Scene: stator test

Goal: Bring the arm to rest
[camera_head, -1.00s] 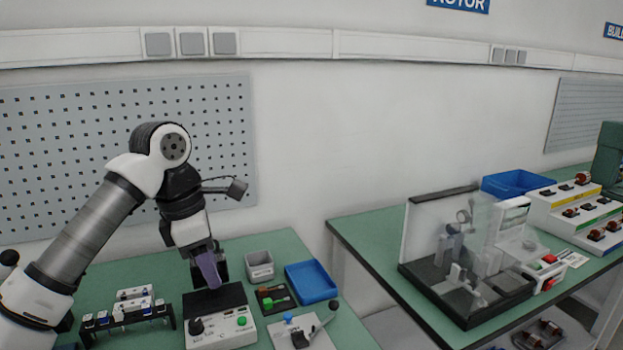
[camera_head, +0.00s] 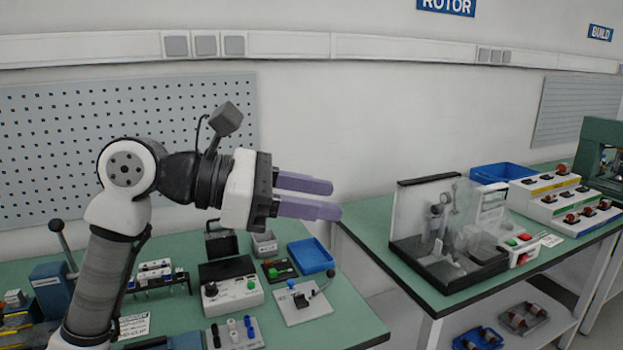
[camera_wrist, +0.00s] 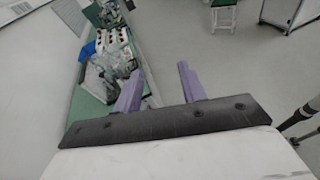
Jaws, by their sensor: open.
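My gripper (camera_head: 318,198) is raised above the left green bench and points right in the head view. Its two purple fingers are apart with nothing between them. In the wrist view the open fingers (camera_wrist: 158,88) also show empty, with floor behind the gap. My arm is bent, with the forearm upright at the left and the wrist roughly level.
Below stands a white control box (camera_head: 233,292) with knobs, beside a blue tray (camera_head: 311,256) and a grey bin (camera_head: 265,244). A clear-shielded machine (camera_head: 445,235) stands on the right bench (camera_head: 375,215). A gap separates the benches.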

